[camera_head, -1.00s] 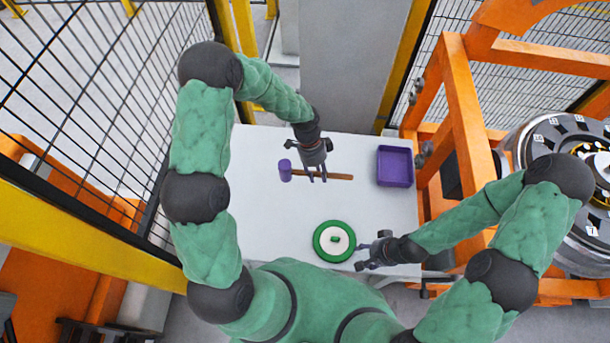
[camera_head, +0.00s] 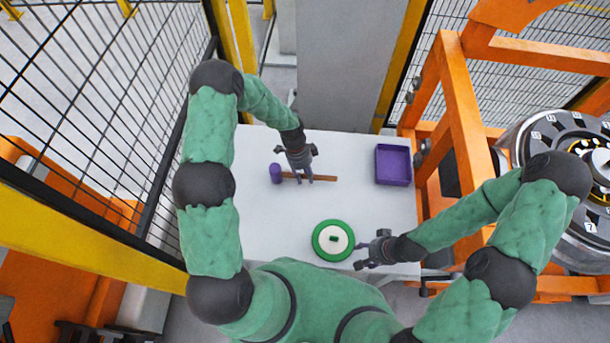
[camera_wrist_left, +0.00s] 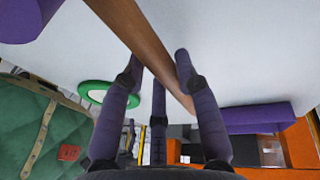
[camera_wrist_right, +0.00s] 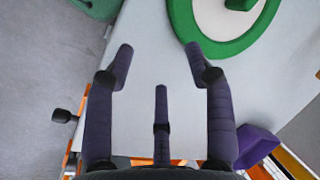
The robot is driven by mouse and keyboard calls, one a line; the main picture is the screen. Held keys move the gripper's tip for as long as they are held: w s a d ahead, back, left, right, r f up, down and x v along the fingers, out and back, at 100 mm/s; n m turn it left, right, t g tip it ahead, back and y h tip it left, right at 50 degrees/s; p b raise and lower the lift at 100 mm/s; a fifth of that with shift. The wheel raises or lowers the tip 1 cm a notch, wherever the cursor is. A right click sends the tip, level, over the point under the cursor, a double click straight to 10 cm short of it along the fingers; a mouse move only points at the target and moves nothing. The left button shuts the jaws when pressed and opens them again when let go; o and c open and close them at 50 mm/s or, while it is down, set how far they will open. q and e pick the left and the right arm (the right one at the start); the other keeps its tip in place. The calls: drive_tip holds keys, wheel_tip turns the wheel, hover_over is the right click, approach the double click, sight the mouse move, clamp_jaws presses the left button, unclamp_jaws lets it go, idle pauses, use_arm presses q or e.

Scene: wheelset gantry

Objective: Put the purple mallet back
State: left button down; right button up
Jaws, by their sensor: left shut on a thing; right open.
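The purple mallet has a purple head (camera_head: 276,173) and a brown wooden handle (camera_head: 323,178). It lies across the view over the white table (camera_head: 240,225); whether it touches the table I cannot tell. In the left wrist view the handle (camera_wrist_left: 145,42) runs between the fingers, with the head (camera_wrist_left: 20,20) at the upper left. My right gripper (camera_head: 364,256) is open and empty, right of the green-rimmed disc. An empty purple tray (camera_head: 394,183) stands at the table's right.
A green-rimmed white disc with a green knob (camera_head: 317,240) lies near the table's front. The orange gantry frame (camera_head: 462,130) with a wheelset stands right of the table. A black mesh fence (camera_head: 100,90) is at the left. The table's left side is clear.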

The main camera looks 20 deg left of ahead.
use_arm(q)
drive_tip(key=shift+f, duration=0.1)
drive_tip(key=shift+f+b, duration=0.35)
drive_tip(key=shift+b, duration=0.1)
drive_tip(key=c, duration=0.9)
unclamp_jaws()
drive_tip(key=shift+r, duration=0.1)
